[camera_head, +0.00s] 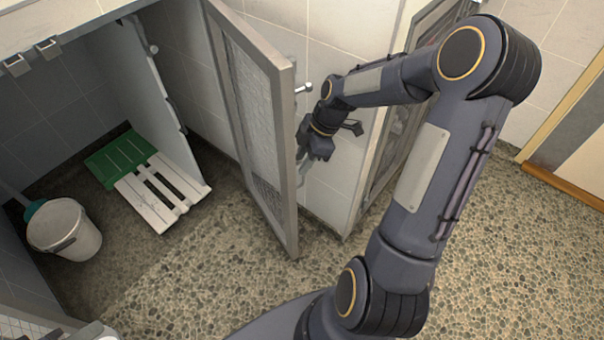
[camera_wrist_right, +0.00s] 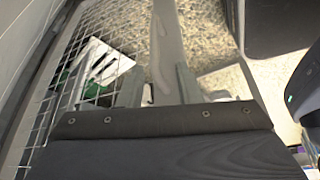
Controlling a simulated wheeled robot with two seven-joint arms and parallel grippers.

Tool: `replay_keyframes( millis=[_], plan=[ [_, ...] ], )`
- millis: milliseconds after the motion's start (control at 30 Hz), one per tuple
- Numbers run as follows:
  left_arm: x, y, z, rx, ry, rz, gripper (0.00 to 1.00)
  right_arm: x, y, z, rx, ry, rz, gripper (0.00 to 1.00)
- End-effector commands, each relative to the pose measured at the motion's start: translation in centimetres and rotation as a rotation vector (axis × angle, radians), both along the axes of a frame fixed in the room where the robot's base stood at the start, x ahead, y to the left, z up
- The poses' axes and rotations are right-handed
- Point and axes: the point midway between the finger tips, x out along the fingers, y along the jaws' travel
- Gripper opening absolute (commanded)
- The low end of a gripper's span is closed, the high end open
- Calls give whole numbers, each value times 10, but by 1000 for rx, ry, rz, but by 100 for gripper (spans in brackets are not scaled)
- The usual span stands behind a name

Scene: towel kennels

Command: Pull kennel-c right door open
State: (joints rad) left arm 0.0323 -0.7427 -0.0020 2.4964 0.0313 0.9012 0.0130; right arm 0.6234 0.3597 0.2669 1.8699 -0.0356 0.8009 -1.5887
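The kennel door (camera_head: 282,130), a grey frame with a mesh panel, stands swung out from the kennel opening in the head view. Its frame and wire mesh (camera_wrist_right: 72,85) also show in the wrist view. My right gripper (camera_head: 302,168) is at the door's right-hand face, partly hidden by the frame edge. In the wrist view its two fingers (camera_wrist_right: 158,86) are apart, with the door's frame bar (camera_wrist_right: 166,40) showing between them. I cannot tell whether they touch it. A small metal knob (camera_head: 304,88) sticks out beside the door, above the gripper. My left gripper does not show.
Inside the open kennel are a white and green slatted board (camera_head: 150,185) and a white bucket (camera_head: 65,230). The pebbled floor (camera_head: 215,280) in front is clear.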

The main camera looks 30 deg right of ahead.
Motion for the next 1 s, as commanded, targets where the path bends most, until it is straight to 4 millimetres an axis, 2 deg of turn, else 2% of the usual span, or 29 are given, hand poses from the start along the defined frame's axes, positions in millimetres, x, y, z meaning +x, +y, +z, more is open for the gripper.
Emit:
replay_keyframes(
  millis=[33, 267, 400, 600, 800, 1000],
  plan=[
    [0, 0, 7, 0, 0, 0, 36, -8, 6, 14, -1, -1, 3, 32],
    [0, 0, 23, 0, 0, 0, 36, -39, 28, 59, -2, 1, 2, 32],
    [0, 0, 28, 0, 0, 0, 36, -65, 47, 70, -1, 1, 4, 32],
    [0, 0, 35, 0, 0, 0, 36, -94, 68, 85, -1, 1, 2, 32],
    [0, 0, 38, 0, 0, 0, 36, -107, 78, 91, 1, 1, 2, 32],
    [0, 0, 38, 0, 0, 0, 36, -110, 80, 91, 1, 3, 1, 32]
  ],
)
